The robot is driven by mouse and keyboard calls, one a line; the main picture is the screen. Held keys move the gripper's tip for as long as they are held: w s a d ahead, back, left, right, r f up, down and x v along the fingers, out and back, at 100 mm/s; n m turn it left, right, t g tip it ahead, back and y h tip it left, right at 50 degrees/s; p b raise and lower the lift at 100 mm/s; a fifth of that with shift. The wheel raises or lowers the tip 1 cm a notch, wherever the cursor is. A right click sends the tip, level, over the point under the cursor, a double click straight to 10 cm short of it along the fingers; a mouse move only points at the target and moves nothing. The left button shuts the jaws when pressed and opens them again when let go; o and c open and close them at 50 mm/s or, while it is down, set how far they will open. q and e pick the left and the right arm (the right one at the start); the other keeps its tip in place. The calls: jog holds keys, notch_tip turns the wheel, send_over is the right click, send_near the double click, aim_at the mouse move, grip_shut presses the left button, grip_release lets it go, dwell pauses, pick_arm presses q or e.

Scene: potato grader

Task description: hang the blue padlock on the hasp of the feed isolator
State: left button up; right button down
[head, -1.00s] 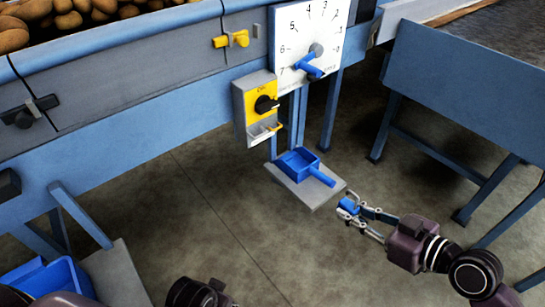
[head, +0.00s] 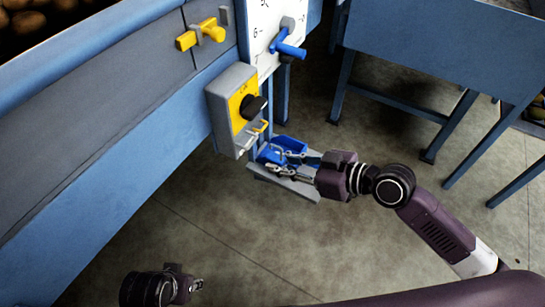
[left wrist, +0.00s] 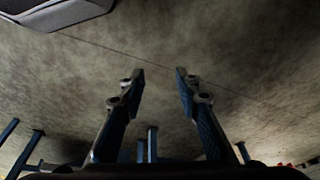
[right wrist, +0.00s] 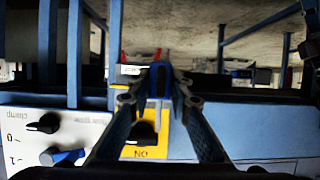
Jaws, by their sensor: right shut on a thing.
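The feed isolator (head: 224,112) is a grey box with a yellow plate and a black rotary knob (head: 255,107). Its small yellow hasp (head: 262,127) sticks out below the knob. My right gripper (head: 274,158) is shut on the blue padlock (head: 268,153), just below and in front of the hasp, apart from it as far as I can tell. The padlock is mostly hidden by the fingers and blends with the blue tray behind. In the right wrist view the yellow plate (right wrist: 133,150) lies beyond the fingers. My left gripper (left wrist: 160,75) is open and empty, low over the floor.
A blue tray (head: 290,144) on a grey stand (head: 300,188) is right behind my right gripper. A white dial board (head: 262,40) with a blue handle (head: 290,48) is above right of the isolator. A yellow valve handle (head: 203,35) is above it. The floor at front is clear.

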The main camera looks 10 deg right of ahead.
aim_at(267, 155)
jog(key=shift+w+a+r, duration=0.15)
jog(key=shift+w+a, duration=0.15)
jog(key=shift+a, duration=0.1)
jog(key=shift+w+a+p, duration=0.3)
jog(key=shift+w+a, duration=0.35)
jog(key=shift+a, duration=0.25)
jog(key=shift+w+a, duration=0.55)
jog(key=shift+a, duration=0.25)
jog(key=shift+w+a+f, duration=0.3)
jog(key=shift+w+a, duration=0.1)
jog(key=shift+a, duration=0.1)
jog(key=shift+f, duration=0.15)
pick_arm(q)
jog(key=shift+r+b, duration=0.45)
jog(key=shift+b, duration=0.05)
pick_arm(e)
jog(key=shift+f, duration=0.3)
